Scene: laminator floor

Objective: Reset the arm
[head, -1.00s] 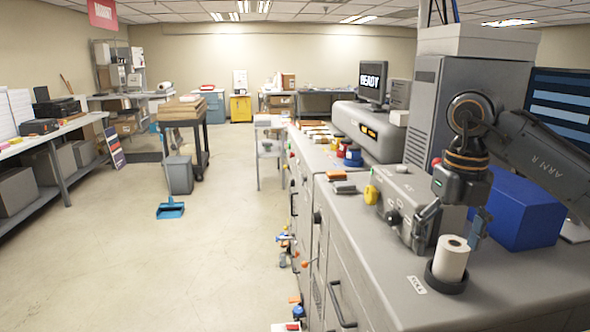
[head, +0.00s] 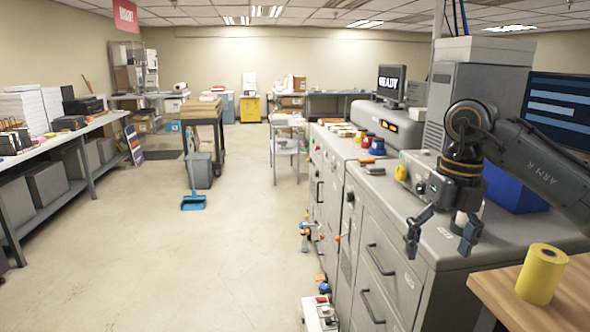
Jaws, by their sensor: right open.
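My right arm (head: 540,165) comes in from the right edge in the head view, bent down at its wrist. My right gripper (head: 440,246) hangs from it with its two fingers spread apart and nothing between them. It is in front of the grey cabinet top, near the counter's front edge. My left gripper does not show.
A yellow roll (head: 541,274) stands on a wooden table (head: 487,282) at the lower right. A blue box (head: 514,189) is behind my arm. Small parts lie on the floor along the cabinets (head: 392,262). The floor (head: 160,270) at left is largely open, with a blue dustpan (head: 193,203).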

